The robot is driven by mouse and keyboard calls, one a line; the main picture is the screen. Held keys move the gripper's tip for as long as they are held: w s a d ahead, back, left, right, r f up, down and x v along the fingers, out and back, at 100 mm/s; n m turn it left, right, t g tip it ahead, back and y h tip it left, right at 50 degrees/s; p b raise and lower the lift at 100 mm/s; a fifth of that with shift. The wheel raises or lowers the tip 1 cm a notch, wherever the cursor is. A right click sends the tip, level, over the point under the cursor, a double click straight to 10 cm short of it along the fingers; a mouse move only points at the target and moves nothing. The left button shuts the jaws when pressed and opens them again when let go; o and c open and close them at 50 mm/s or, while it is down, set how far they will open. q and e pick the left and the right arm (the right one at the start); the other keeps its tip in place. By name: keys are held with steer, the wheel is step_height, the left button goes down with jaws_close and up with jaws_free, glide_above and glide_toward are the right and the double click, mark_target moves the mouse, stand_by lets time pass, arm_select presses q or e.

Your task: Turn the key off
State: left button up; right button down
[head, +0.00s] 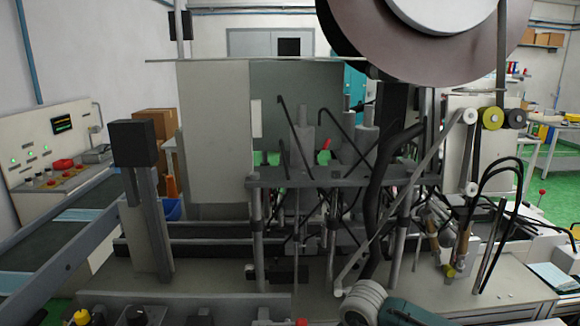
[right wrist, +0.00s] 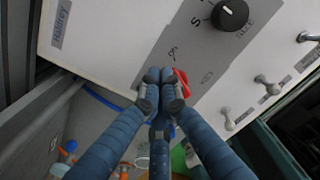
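In the right wrist view, my right gripper (right wrist: 162,84) has blue-grey fingers that come together at the tips over a grey control panel (right wrist: 205,50). A small red part (right wrist: 181,80) shows beside and behind the fingertips, mostly covered by them. It may be the key; its shape and whether it is gripped cannot be told. A small printed mark is on the panel just above the fingertips. A black round knob (right wrist: 230,14) with printed marks sits farther up right. My left gripper is not in view.
Metal toggle levers (right wrist: 268,84) stand right of the fingers. In the head view, a panel edge with a yellow-topped knob (head: 82,317) and black knobs lies at the bottom. The machine's frame (head: 350,178) fills the middle; a control console (head: 60,150) stands at left.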

steer(key=shift+a+f, duration=0.2)
steer(key=shift+f, duration=0.3)
steer(key=shift+r, duration=0.2)
step_height(320, 180, up, 6)
steer(key=w+p, duration=0.1)
steer(key=p, duration=0.2)
steer(key=shift+p, duration=0.35)
steer(key=shift+w+d+f, duration=0.1)
